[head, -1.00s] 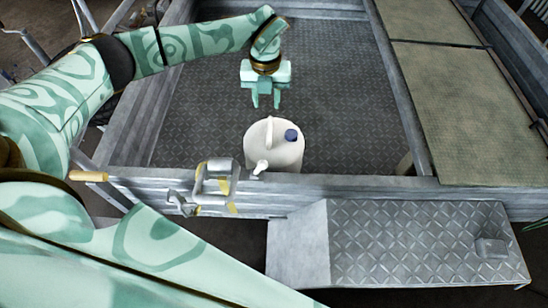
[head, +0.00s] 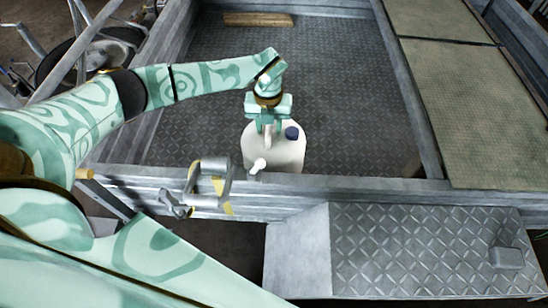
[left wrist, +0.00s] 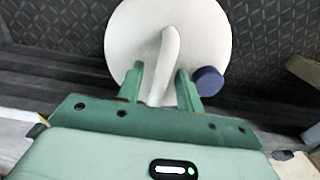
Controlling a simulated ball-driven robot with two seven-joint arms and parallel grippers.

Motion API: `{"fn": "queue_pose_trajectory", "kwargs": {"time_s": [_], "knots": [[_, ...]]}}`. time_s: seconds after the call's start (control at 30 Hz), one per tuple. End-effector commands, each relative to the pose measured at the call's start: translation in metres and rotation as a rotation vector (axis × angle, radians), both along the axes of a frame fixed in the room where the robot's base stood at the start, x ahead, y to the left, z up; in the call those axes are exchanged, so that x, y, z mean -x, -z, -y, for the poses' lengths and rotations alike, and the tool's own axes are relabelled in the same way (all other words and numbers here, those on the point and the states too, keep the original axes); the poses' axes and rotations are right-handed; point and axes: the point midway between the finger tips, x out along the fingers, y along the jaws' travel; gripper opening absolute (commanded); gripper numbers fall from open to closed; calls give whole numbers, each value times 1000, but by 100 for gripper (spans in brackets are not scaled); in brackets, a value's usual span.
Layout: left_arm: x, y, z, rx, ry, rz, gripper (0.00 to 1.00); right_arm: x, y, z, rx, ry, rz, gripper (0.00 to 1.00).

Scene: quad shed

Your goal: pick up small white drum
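The small white drum (head: 284,153) stands in the grey trailer bed near its front wall, with a dark blue cap (head: 292,133), a top handle and a white spout toward the wall. My left gripper (head: 267,130) is over its top. In the left wrist view the gripper (left wrist: 163,82) is open, with one finger on each side of the handle (left wrist: 166,62) of the drum (left wrist: 130,37); gaps seem to show between handle and fingers. The blue cap (left wrist: 208,81) is beside the right finger. My right gripper is in neither view.
The trailer's front wall (head: 330,188) runs just before the drum. A metal clamp-like fitting (head: 210,182) is on that wall to the left. A wooden board (head: 258,19) lies at the far end. The ribbed bed floor (head: 340,90) is otherwise largely clear.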

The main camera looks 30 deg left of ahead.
Motion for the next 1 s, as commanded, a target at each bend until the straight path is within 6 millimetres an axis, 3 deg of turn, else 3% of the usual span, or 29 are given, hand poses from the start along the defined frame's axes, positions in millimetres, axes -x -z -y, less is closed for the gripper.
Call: {"fn": "queue_pose_trajectory", "kwargs": {"time_s": [0.03,0.13,1.0], "knots": [[0,-1,0,0,0,0,28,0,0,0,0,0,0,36],[0,-1,0,0,0,0,0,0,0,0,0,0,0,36],[0,-1,0,0,0,0,0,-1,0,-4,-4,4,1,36]]}}
